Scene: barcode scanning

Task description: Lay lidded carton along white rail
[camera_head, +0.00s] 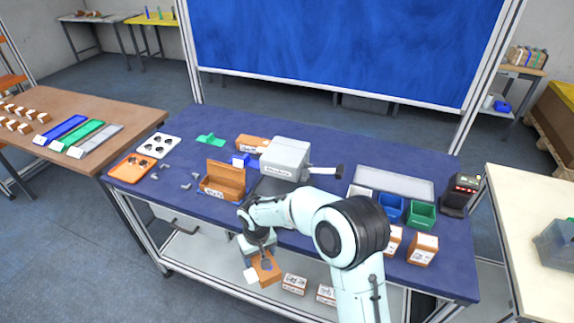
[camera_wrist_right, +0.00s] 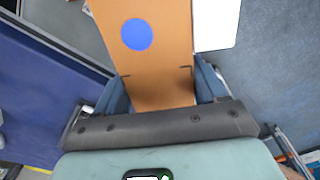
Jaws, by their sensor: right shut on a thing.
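My right gripper (camera_head: 263,257) is shut on a brown carton (camera_head: 267,272), out past the front edge of the blue table, with the lower shelf behind it in the picture. In the right wrist view the carton (camera_wrist_right: 160,75) lies between the two fingers (camera_wrist_right: 160,88) and has a round blue spot on its face. A white flat piece (camera_head: 250,276) shows beside the carton; I cannot tell whether it is attached. An open-lidded brown carton (camera_head: 222,187) stands on the table. I cannot single out the white rail. My left gripper is not in view.
The blue table (camera_head: 330,215) holds a grey machine (camera_head: 285,157), a grey tray (camera_head: 393,183), blue and green bins (camera_head: 421,213) and an orange tray (camera_head: 131,167). Small cartons (camera_head: 294,284) lie near the lower shelf (camera_head: 215,250). A blue screen (camera_head: 340,40) stands behind.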

